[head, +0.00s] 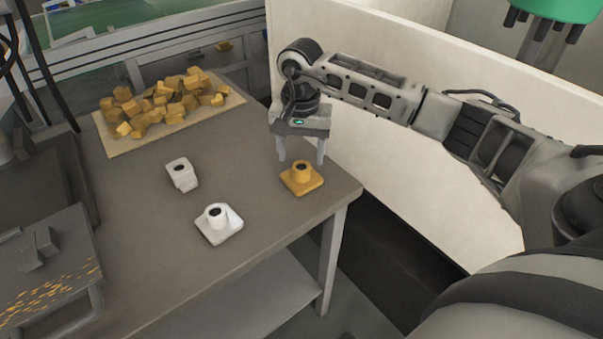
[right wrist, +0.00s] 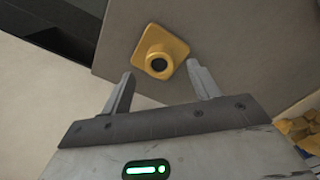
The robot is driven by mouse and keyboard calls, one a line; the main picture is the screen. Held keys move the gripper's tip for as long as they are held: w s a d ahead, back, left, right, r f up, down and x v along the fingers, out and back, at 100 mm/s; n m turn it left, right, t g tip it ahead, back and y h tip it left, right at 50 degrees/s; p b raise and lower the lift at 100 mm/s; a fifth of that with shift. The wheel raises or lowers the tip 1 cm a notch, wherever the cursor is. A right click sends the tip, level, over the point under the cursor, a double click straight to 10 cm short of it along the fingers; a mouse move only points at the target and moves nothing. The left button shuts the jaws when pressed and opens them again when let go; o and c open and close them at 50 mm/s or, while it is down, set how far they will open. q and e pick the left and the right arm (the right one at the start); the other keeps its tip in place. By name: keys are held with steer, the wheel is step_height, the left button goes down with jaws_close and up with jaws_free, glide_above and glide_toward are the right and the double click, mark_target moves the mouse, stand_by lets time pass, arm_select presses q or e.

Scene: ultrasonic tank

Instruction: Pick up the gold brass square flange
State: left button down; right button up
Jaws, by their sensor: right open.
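The gold brass square flange (head: 301,180) lies on the grey table near its right front corner, its round hub facing up. My right gripper (head: 302,160) is open and empty, pointing down just above and behind the flange. In the right wrist view the flange (right wrist: 160,52) shows ahead of the two spread fingertips (right wrist: 160,80), roughly centred between them and apart from them. My left gripper is not in view.
A white square flange (head: 219,226) and a smaller white-grey part (head: 182,174) stand left of the gold flange. A pale curved wall (head: 420,150) rises close on the right.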

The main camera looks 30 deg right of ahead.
steer(key=shift+d+f, duration=0.1)
steer(key=shift+f, duration=1.3)
steer(key=c, duration=1.2)
steer(key=shift+r, duration=0.1)
jaws_close()
